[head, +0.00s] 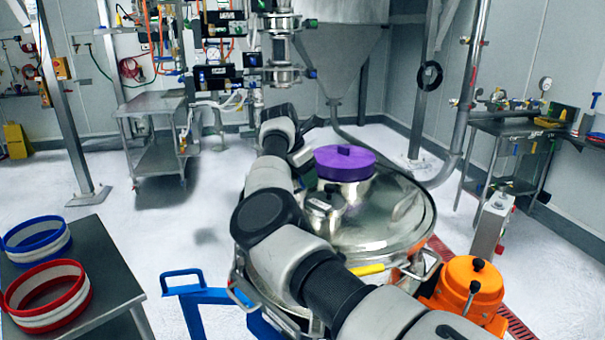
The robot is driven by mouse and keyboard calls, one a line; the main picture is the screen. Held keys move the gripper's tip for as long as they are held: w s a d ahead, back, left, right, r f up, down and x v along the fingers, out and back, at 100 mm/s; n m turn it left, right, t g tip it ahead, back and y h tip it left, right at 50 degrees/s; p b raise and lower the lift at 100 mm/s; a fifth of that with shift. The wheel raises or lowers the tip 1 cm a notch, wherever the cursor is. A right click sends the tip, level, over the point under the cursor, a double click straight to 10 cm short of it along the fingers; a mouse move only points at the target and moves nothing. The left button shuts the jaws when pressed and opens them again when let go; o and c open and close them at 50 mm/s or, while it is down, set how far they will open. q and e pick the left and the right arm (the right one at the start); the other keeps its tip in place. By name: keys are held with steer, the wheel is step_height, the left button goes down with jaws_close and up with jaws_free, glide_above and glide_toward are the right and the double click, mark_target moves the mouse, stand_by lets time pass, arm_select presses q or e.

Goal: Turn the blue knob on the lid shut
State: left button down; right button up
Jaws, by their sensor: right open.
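The shiny domed metal lid (392,218) tops a round vessel right of centre. A purple cap (345,162) stands on the lid's far side, and a smaller metal fitting (325,205) stands in front of it. I cannot make out a blue knob on the lid; my right arm covers the lid's left side. That arm comes in from the bottom right and bends up along the lid's left edge. My right gripper (306,162) is open near the purple cap, mostly hidden behind the arm; I cannot tell whether it touches anything. My left gripper is not in view.
An orange unit (470,287) and a yellow handle (367,269) sit at the vessel's near right. A blue frame (205,298) stands at its left. A table (108,268) with blue- and red-rimmed sieves is at far left. The white floor between is clear.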

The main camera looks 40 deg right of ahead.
steer(key=shift+c, duration=0.2)
steer(key=c, duration=0.9)
steer(key=shift+o, duration=0.2)
steer(key=shift+f+n+t+b, duration=0.2)
steer(key=shift+n+t+b, duration=0.1)
steer(key=shift+n+b, duration=0.4)
steer(key=n+t+b, duration=0.1)
steer(key=n+b, duration=0.2)
steer(key=shift+b, duration=0.3)
steer(key=n+t+b, duration=0.1)
steer(key=n+b, duration=0.1)
steer(key=n+t+y+b, duration=0.1)
steer(key=n+b, duration=0.1)
steer(key=n, duration=0.1)
steer(key=shift+s+b, duration=0.1)
steer(key=shift+b, duration=0.2)
steer(key=n+b, duration=0.1)
steer(key=n, duration=0.1)
steer(key=n+t+y+b, duration=0.1)
steer(key=n, duration=0.1)
steer(key=shift+d+r+n+y+b, duration=0.1)
steer(key=shift+n+y+b, duration=0.2)
steer(key=shift+n+b, duration=0.1)
steer(key=shift+r+n+t+y+b, duration=0.1)
steer(key=shift+n+t+y+b, duration=0.35)
steer(key=shift+n, duration=1.25)
steer(key=shift+n+y, duration=0.25)
steer(key=shift+n, duration=0.05)
steer(key=o, duration=0.9)
